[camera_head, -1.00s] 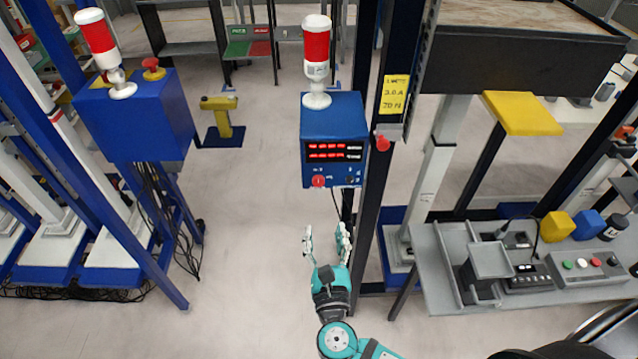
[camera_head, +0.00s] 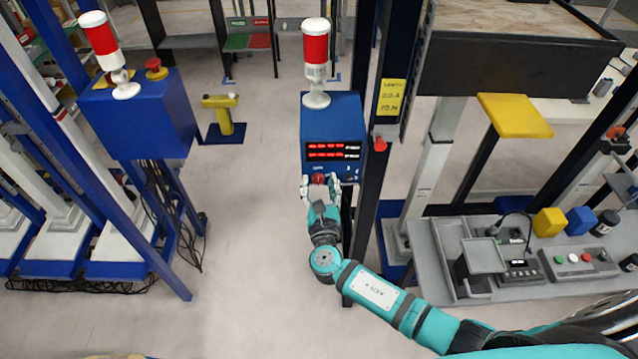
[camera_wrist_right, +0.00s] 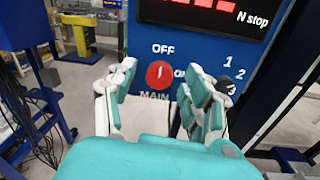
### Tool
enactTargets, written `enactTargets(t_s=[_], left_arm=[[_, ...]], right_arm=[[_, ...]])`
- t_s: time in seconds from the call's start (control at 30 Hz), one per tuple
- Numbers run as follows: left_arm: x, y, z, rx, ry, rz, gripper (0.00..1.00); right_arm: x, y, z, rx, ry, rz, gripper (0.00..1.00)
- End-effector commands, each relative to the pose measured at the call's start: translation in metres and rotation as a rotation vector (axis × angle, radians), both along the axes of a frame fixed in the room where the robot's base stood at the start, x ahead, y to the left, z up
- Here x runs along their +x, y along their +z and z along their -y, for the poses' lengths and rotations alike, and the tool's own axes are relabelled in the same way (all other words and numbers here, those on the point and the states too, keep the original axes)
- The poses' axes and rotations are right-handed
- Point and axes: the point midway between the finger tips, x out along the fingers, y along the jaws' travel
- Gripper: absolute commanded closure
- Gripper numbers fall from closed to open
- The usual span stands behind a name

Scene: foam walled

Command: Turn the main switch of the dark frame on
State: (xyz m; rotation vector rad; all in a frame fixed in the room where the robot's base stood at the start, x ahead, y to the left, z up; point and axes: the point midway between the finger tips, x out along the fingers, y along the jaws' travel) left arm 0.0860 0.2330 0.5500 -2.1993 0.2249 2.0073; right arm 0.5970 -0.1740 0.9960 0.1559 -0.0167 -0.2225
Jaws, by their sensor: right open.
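The blue control box (camera_head: 333,122) with a red digit display hangs on the dark frame (camera_head: 373,200). Its red main switch (camera_head: 318,178) is a round knob low on the box front. In the right wrist view the red knob (camera_wrist_right: 159,74) has a whitish upright mark, with "OFF" above it and "MAIN" below. My right gripper (camera_head: 321,186) is open just in front of the box, its fingers on either side of the knob. In the right wrist view the open fingers (camera_wrist_right: 160,98) flank the knob with gaps, and nothing is held. My left gripper is not in view.
A black selector knob (camera_wrist_right: 224,84) sits right of the main switch, close to the right finger. A red-and-white lamp (camera_head: 316,62) stands on the box. A grey bench (camera_head: 440,270) with controls is at right. A blue frame with another box (camera_head: 140,115) stands at left.

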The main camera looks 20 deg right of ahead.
Motion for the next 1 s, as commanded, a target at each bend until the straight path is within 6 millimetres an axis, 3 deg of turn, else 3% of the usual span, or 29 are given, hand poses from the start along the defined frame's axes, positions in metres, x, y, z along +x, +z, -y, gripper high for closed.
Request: enactTargets(t_s=[0.1, 0.5, 0.77, 1.0], left_arm=[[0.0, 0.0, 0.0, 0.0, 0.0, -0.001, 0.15], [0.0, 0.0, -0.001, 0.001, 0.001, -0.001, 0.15], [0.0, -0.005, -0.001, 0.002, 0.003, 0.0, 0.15], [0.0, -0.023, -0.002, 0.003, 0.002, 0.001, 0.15]], right_arm=[[0.0, 0.0, 0.0, 0.0, 0.0, 0.0, 0.5], [0.0, 0.0, 0.0, -0.001, 0.0, 0.0, 1.0], [-0.001, -0.001, 0.0, 0.021, 0.0, 0.007, 1.0], [-0.001, -0.005, 0.0, 0.128, 0.0, 0.038, 1.0]])
